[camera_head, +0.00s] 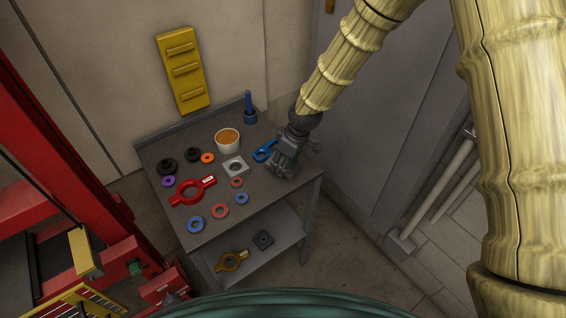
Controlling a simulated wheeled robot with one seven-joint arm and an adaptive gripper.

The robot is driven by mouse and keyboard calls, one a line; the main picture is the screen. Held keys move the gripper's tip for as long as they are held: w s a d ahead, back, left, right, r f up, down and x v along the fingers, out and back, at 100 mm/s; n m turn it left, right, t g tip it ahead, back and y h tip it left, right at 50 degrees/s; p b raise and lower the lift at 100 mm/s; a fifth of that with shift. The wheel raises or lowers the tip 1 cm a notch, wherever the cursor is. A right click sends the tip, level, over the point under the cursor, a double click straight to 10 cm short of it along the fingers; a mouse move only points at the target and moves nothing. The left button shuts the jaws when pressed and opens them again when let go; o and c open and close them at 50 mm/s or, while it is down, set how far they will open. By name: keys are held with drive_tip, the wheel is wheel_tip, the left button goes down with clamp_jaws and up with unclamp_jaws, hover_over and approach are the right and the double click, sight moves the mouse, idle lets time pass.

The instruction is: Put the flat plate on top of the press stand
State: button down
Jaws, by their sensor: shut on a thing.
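My gripper (282,168) is low over the right part of the grey workbench (262,196). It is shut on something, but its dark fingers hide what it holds. A blue ring-ended piece (264,150) shows just left of the fingers, with its right end hidden; I cannot tell whether they touch it. A light grey square plate (235,166) with a round hole lies flat on the bench, left of my gripper and apart from it. I cannot tell for certain which thing is the flat plate. A red frame (40,130) at the left may be the press; its stand is not clear.
Several small rings, dark round parts, a red two-handled ring (192,190) and a tub (228,140) crowd the bench. A blue upright post (250,108) stands at the back. A yellow ring tool (231,261) lies on the lower shelf. A grey cabinet (390,120) stands right.

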sight(293, 168)
drive_tip(key=shift+f+p, duration=0.85)
drive_tip(key=shift+f, duration=0.8)
drive_tip(key=shift+c, duration=2.4)
unclamp_jaws()
drive_tip(key=shift+f, duration=0.1)
drive_tip(key=shift+b+v, duration=2.05)
drive_tip(key=shift+v, duration=4.05)
drive_tip(key=shift+a, duration=0.1)
